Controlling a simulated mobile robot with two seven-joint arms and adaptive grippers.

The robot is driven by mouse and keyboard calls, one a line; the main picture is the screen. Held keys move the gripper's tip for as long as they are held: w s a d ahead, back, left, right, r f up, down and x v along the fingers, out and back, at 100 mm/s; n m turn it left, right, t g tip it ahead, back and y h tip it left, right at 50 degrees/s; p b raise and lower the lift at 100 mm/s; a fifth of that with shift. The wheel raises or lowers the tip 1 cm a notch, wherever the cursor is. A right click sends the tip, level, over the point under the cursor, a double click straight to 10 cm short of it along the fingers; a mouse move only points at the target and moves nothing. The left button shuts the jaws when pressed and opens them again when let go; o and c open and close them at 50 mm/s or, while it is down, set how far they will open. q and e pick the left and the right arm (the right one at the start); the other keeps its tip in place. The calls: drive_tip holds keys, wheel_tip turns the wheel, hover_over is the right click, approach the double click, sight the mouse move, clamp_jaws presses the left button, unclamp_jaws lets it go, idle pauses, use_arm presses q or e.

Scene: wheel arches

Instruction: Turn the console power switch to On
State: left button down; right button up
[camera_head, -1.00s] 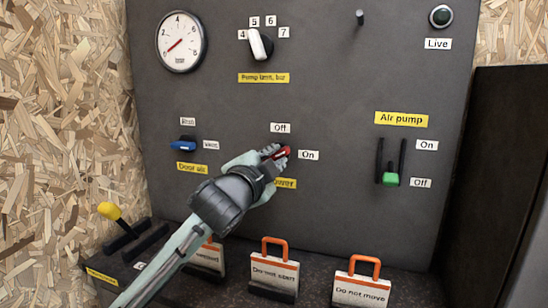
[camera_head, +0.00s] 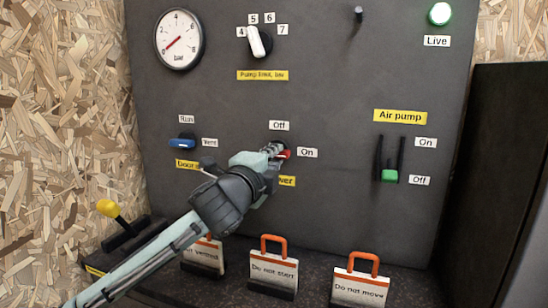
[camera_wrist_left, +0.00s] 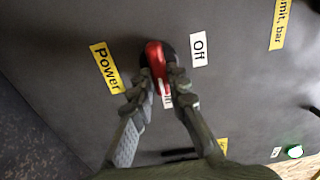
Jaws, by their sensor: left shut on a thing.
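The red power switch (camera_head: 286,154) is on the grey console panel, between the Off label (camera_head: 279,125) above and the On label (camera_head: 307,153) at its right. Its visible red end points right, toward On. My left gripper (camera_head: 276,151) is shut on the switch and hides most of it and part of the yellow Power label. In the left wrist view the red switch (camera_wrist_left: 156,62) lies between the two fingertips, with the On label partly hidden behind them. The Live lamp (camera_head: 440,14) is lit bright green. My right gripper is not in view.
A blue Run/Vent switch (camera_head: 182,143) sits left of my gripper. The green-handled Air pump lever (camera_head: 390,176) is at its lower end, near Off. A yellow-knobbed lever (camera_head: 108,208) is at left.

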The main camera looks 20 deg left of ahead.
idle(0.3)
use_arm(q)
drive_tip(key=c, duration=1.5)
unclamp_jaws()
drive_tip(key=shift+s+a, duration=0.1)
drive_tip(key=shift+s, duration=3.7)
